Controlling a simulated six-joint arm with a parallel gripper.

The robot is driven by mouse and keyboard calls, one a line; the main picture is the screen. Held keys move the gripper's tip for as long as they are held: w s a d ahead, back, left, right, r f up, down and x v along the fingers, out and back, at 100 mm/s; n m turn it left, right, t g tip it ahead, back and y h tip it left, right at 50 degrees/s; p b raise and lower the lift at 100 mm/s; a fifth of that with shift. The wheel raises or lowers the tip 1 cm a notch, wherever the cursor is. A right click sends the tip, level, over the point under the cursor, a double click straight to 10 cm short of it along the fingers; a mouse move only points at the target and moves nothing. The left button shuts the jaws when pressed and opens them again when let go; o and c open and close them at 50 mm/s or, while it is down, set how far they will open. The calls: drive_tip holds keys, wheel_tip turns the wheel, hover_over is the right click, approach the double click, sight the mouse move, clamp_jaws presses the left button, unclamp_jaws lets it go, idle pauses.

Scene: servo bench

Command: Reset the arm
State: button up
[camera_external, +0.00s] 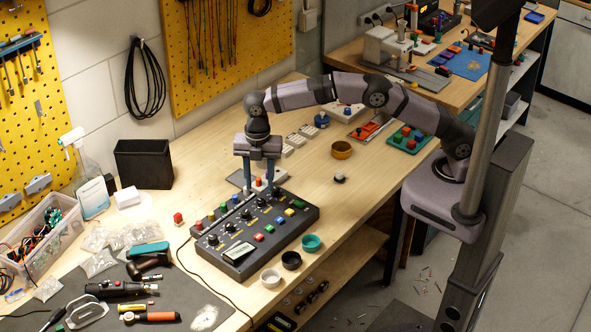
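My gripper (258,186) points straight down over the far end of a dark control box (284,228) on the wooden bench. Its two blue-grey fingers are apart, with a visible gap between them. Small red and pale pieces show near the fingertips. I cannot tell whether the fingers touch them or the box. My arm reaches in from its mount at the right, bent over the bench. The box carries knobs, coloured buttons and a small display.
A black bin (143,164) stands by the wall. Three small round cups, one of them teal (311,243), sit along the bench's front edge. A brown-orange bowl (341,150) and a green block tray (408,139) are further right. Tools lie on a dark mat (180,282).

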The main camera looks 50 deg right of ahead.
drive_tip(key=shift+r, duration=0.85)
drive_tip(key=s+d+m, duration=0.3)
drive_tip(key=d+m, duration=1)
drive_tip(key=d, duration=1)
drive_tip(key=s+d+f+m, duration=0.2)
drive_tip(key=s+d+m, duration=0.4)
drive_tip(key=s, duration=0.2)
drive_tip(key=s+d+f+m, duration=0.2)
drive_tip(key=s+d+m, duration=0.3)
drive_tip(key=s+d, duration=0.2)
drive_tip(key=shift+s+d+f+m, duration=0.3)
drive_tip(key=shift+s+m, duration=0.1)
drive_tip(key=shift+s, duration=0.8)
